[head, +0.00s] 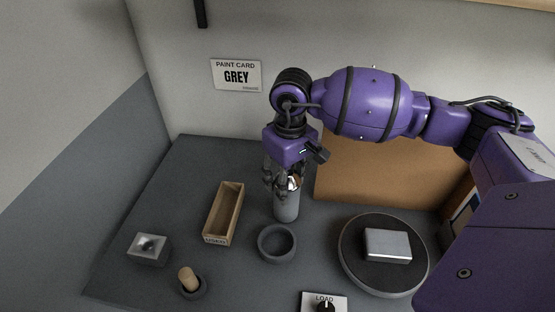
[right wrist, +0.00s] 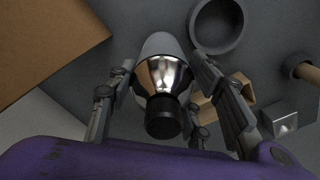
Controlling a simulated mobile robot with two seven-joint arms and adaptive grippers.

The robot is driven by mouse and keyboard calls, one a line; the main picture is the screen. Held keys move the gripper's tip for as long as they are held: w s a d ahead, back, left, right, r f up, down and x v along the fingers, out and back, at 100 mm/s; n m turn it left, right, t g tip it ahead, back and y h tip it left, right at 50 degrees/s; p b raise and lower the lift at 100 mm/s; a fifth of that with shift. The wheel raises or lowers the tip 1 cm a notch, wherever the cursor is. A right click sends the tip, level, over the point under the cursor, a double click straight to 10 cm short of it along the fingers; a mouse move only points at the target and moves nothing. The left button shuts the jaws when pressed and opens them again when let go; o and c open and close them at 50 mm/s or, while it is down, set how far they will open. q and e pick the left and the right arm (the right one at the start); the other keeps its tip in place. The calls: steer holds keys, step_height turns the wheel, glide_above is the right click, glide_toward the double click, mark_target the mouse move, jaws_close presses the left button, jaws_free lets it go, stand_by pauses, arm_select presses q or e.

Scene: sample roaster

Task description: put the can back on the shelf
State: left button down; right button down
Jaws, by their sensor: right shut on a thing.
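The can (head: 287,206) is a grey cylinder with a shiny silver shoulder and a black cap. It is upright or nearly so over the back middle of the grey counter; I cannot tell whether its base touches. My right gripper (head: 283,182) comes down on it from above and is shut around its upper part. In the right wrist view the can (right wrist: 163,80) lies between the fingers of the right gripper (right wrist: 165,100). A pale wooden edge (head: 515,6) at the top right may be the shelf. My left gripper is not in view.
A grey bowl (head: 277,258) stands just in front of the can, and a narrow wooden box (head: 208,222) is left of it. A round plate (head: 350,275) bears a silver block (head: 388,246) at right. A brown panel (head: 365,172) stands behind. A dial (head: 326,304) is at the front.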

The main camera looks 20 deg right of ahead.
steer(key=c, duration=0.9)
jaws_free()
steer(key=shift+f, duration=0.15)
